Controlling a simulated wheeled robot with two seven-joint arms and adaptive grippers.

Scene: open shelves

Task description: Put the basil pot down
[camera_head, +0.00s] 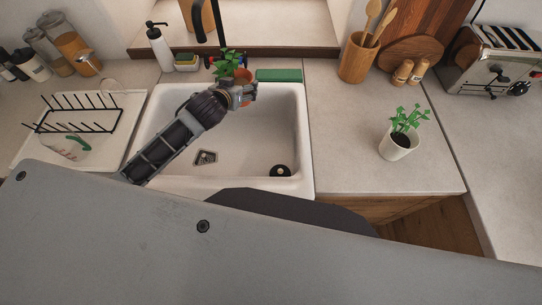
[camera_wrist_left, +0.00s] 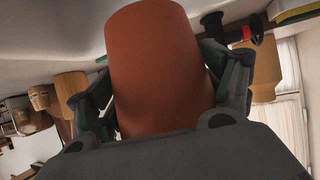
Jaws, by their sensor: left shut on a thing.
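My left gripper (camera_head: 247,92) is shut on the basil pot, a terracotta pot with a green leafy plant (camera_head: 228,64). It holds the pot over the back part of the white sink (camera_head: 222,175). In the head view the gripper hides most of the pot. In the left wrist view the terracotta pot (camera_wrist_left: 158,70) fills the middle, with the fingers of my left gripper (camera_wrist_left: 160,95) on both its sides. My right gripper is not in view.
A white pot with a green plant (camera_head: 397,146) stands on the right counter (camera_head: 345,165), which has free room around it. A utensil holder (camera_head: 357,58) and a toaster (camera_head: 495,62) stand behind. A dish rack (camera_head: 80,115) is left of the sink. A soap dispenser (camera_head: 159,48) stands behind it.

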